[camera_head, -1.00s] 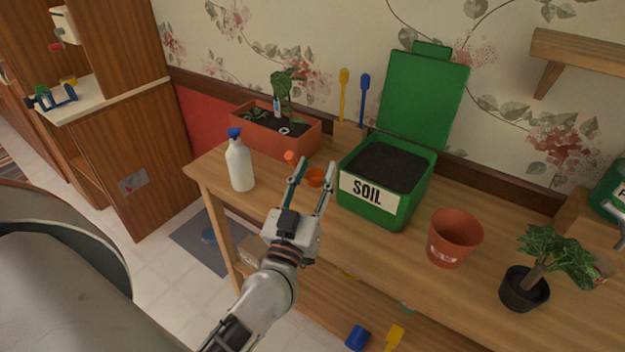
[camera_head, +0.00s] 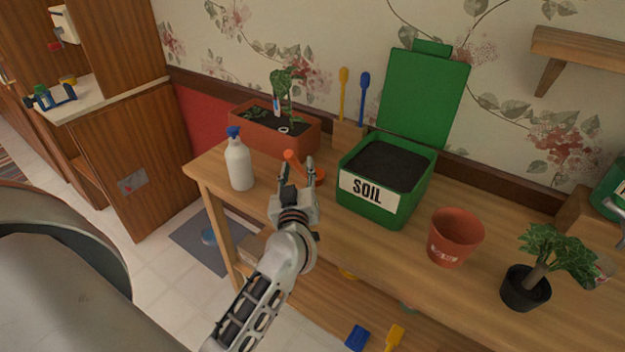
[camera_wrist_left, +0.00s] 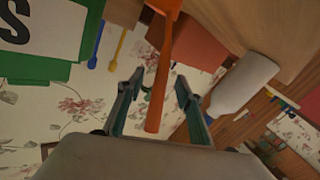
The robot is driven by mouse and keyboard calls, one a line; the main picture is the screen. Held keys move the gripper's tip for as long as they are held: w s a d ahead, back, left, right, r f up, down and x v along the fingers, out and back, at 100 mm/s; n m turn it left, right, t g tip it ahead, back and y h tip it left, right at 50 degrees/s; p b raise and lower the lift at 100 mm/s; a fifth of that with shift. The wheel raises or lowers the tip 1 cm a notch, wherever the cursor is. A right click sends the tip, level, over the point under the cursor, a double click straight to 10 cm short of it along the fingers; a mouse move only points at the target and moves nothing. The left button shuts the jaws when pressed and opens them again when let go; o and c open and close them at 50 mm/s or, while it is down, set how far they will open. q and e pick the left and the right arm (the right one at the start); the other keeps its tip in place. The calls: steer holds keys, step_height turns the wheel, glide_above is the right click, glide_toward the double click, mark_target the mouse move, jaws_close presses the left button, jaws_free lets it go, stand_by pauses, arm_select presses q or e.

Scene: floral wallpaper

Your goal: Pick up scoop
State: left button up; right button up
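The orange scoop (camera_head: 291,158) is on the wooden workbench, between the spray bottle and the soil bin. Its handle rises at a slant; its lower part is partly hidden behind my left gripper (camera_head: 298,171). In the left wrist view the scoop's orange handle (camera_wrist_left: 157,85) lies between the two fingers of my left gripper (camera_wrist_left: 158,88). Visible gaps separate the handle from both fingers, so the gripper is open around it. My right gripper is not in view.
A white spray bottle (camera_head: 240,166) stands just left of the gripper. The green soil bin (camera_head: 370,205) stands close on the right. A terracotta planter (camera_head: 262,136) and a holder with yellow and blue tools (camera_head: 347,136) are behind. An empty pot (camera_head: 455,237) stands farther right.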

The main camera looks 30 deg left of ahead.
arm_select(q)
steer(key=shift+w+a, duration=0.25)
steer(key=shift+w, duration=0.15)
jaws_close()
steer(key=shift+r, duration=0.1)
